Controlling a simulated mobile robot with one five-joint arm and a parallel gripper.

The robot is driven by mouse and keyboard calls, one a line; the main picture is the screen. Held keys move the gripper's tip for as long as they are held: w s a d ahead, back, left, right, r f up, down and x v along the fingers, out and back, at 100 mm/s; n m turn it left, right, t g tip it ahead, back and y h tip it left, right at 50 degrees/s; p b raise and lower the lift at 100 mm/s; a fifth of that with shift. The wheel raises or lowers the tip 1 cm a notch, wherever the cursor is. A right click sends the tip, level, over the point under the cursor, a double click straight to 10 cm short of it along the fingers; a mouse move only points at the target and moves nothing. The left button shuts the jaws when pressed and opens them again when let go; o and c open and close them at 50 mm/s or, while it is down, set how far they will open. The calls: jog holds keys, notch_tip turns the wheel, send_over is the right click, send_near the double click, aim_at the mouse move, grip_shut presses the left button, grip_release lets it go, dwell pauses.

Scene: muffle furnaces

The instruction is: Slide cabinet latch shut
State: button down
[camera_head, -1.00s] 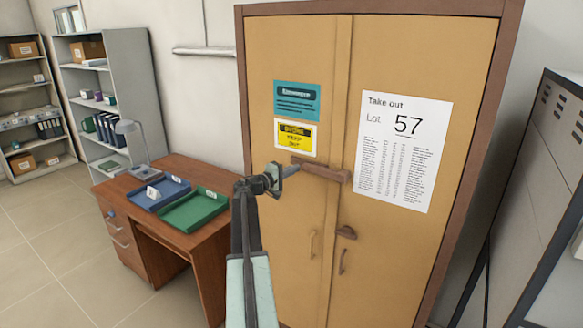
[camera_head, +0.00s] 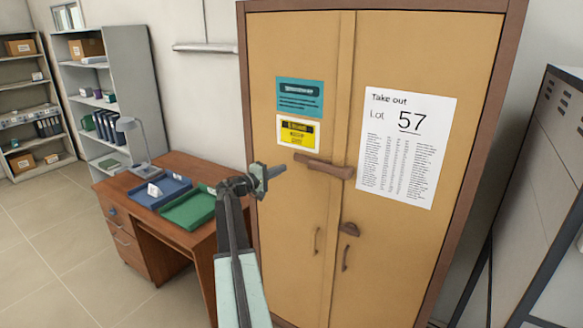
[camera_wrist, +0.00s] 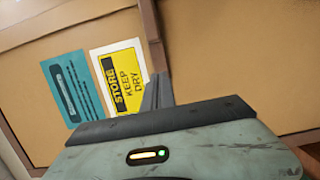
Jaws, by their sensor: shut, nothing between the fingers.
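The tall tan cabinet (camera_head: 300,50) has two doors with a raised vertical strip between them. Its latch is a brown bar (camera_head: 323,166) lying across the strip, with its right end in a thicker block on the right door. In the wrist view the bar (camera_wrist: 152,32) runs up from the fingertips. My gripper (camera_head: 279,170) is shut and empty, just left of and slightly below the bar's left end in the head view. A small gap shows there; the depth between them is unclear. The wrist view shows the dark fingers (camera_wrist: 156,92) overlapping the bar's near end.
A teal sign (camera_head: 299,98), a yellow sign (camera_head: 298,132) and a white "Lot 57" sheet (camera_head: 405,150) are on the doors. A brown knob (camera_head: 349,229) and two handles sit lower. A desk (camera_head: 180,250) with blue and green trays stands left. A metal locker (camera_head: 545,190) is right.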

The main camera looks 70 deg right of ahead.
jog(key=v, duration=0.3)
jog(key=shift+w+a, duration=0.1)
jog(key=shift+w, duration=0.15)
